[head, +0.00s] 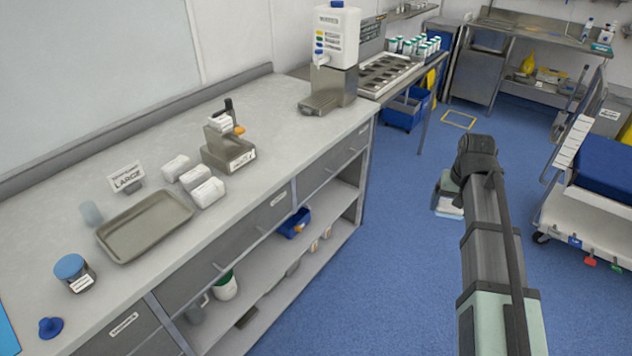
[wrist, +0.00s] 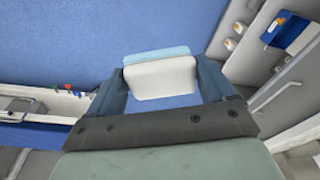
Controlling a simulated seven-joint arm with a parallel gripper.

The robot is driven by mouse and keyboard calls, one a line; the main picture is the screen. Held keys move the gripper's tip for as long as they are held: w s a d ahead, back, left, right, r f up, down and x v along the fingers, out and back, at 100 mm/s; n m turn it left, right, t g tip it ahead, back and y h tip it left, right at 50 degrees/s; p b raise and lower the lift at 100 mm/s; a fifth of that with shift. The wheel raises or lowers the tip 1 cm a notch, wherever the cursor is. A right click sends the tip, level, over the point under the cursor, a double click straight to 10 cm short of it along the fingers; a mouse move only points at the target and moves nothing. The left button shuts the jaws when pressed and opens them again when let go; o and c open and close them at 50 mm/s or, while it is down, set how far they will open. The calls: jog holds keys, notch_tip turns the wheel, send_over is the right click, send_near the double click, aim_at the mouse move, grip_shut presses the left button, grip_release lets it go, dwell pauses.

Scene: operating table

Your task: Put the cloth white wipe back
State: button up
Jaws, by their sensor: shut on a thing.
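My gripper (head: 446,192) hangs in the air over the blue floor, right of the counter. Its two fingers also show in the wrist view (wrist: 161,90). They are shut on a white wipe (wrist: 160,78), a pale folded block with a light blue layer along its far edge. In the head view a small part of the held wipe (head: 449,209) shows below the fingers.
A "LARGE" sign (head: 127,178), a translucent cup (head: 91,212) and a blue-lidded jar (head: 75,273) stand around the tray. A white dispenser (head: 336,35) stands at the counter's far end. A blue-topped trolley (head: 606,170) is on the right. Open floor lies between.

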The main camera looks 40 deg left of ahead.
jog(key=s+a+r+n, duration=0.2)
jog(key=s+a, duration=0.5)
jog(key=a, duration=0.8)
jog(key=s+a+r+n, duration=0.2)
jog(key=s+a, duration=0.6)
jog(key=a, duration=0.7)
jog(key=s+a+r+n, duration=0.2)
jog(key=s+a, duration=0.6)
jog(key=a, duration=0.7)
jog(key=shift+r+n+g+y, duration=0.3)
jog(key=shift+r+y, duration=0.1)
jog(key=s+a+r+n, duration=0.1)
jog(key=s+a+n, duration=0.1)
jog(key=s+a, duration=0.65)
jog(key=s+a+r+n, duration=0.15)
jog(key=s+a, duration=0.35)
jog(key=s, duration=0.7)
jog(key=s+a+r+n+g, duration=0.15)
jog(key=s+a, duration=0.25)
jog(key=s, duration=1)
jog(key=s+a+n+t, duration=0.15)
jog(key=s+a, duration=0.25)
jog(key=s, duration=1)
jog(key=shift+n+g, duration=0.35)
jog(key=shift+g, duration=0.15)
jog(key=shift+f, duration=4.75)
jog(key=shift+f, duration=0.1)
